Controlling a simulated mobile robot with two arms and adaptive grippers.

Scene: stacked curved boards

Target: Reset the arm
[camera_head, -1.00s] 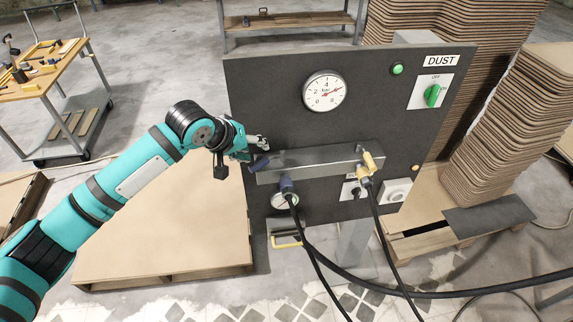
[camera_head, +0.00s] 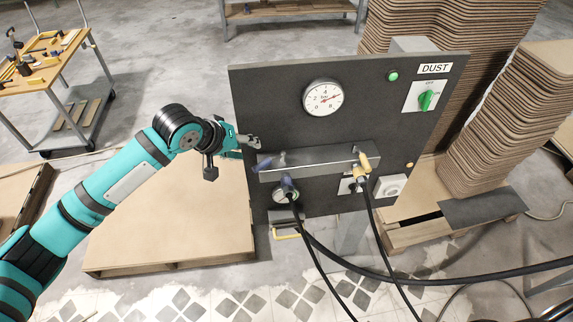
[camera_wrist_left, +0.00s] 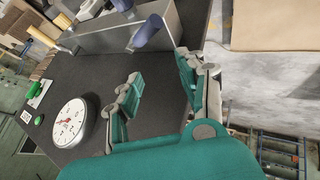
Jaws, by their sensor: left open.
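My left arm comes in from the left in the head view. Its gripper (camera_head: 250,143) is beside the left edge of the dark panel (camera_head: 401,133), just left of the grey metal bar (camera_head: 318,162). In the left wrist view the two fingers (camera_wrist_left: 158,88) are spread apart with nothing between them. A blue handle (camera_head: 270,162) on the bar's left end is close to the fingertips. It also shows in the left wrist view (camera_wrist_left: 150,31), beyond the fingers, apart from them as far as I can tell. My right gripper is in neither view.
The panel carries a gauge (camera_head: 323,97), a green knob (camera_head: 427,100) and a yellow handle (camera_head: 364,161). Black hoses (camera_head: 384,239) hang below. A low board-topped pallet (camera_head: 170,225) lies under my arm. Stacked curved boards (camera_head: 500,120) stand right. A tool cart (camera_head: 45,60) stands back left.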

